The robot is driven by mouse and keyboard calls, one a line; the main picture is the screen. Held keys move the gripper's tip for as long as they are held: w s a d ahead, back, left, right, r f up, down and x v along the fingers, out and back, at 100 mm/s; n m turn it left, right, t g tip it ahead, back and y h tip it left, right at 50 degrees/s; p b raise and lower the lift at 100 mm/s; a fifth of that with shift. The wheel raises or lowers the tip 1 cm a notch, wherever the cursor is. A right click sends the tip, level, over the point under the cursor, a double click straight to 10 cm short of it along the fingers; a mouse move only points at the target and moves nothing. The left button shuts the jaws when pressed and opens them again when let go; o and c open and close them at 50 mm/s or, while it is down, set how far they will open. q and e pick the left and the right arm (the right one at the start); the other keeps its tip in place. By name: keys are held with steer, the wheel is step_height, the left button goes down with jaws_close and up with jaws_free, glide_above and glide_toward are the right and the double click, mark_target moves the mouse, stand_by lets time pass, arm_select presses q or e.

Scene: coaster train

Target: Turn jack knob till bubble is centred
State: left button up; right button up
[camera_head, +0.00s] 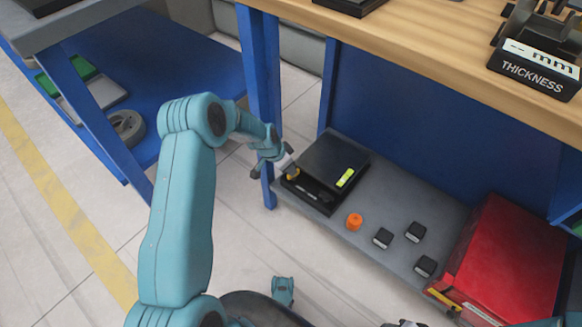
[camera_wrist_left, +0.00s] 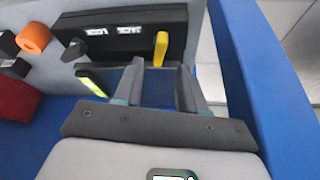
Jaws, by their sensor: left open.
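A black levelling device (camera_head: 335,157) sits on the grey lower shelf. A yellow-green bubble vial (camera_head: 345,178) lies on its top; it also shows in the left wrist view (camera_wrist_left: 92,83). I cannot make out the bubble. A yellow knob (camera_wrist_left: 161,48) sticks out of the device's front face; it is small in the head view (camera_head: 293,173). A black knob (camera_wrist_left: 75,49) is on the same face. My left gripper (camera_head: 273,161) is open and empty. In the wrist view its fingertips (camera_wrist_left: 160,66) straddle the line to the yellow knob, without visible contact.
An orange ring-like piece (camera_head: 354,221) and several small black blocks (camera_head: 383,238) lie on the shelf beside the device. A red box (camera_head: 510,260) stands at the right. A blue table leg (camera_head: 262,100) is close to my left gripper.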

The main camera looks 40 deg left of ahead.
arm_select(q)
steer(key=p+v, duration=0.3)
steer(key=v, duration=0.8)
steer(key=shift+r, duration=0.15)
steer(key=shift+s+a, duration=0.1)
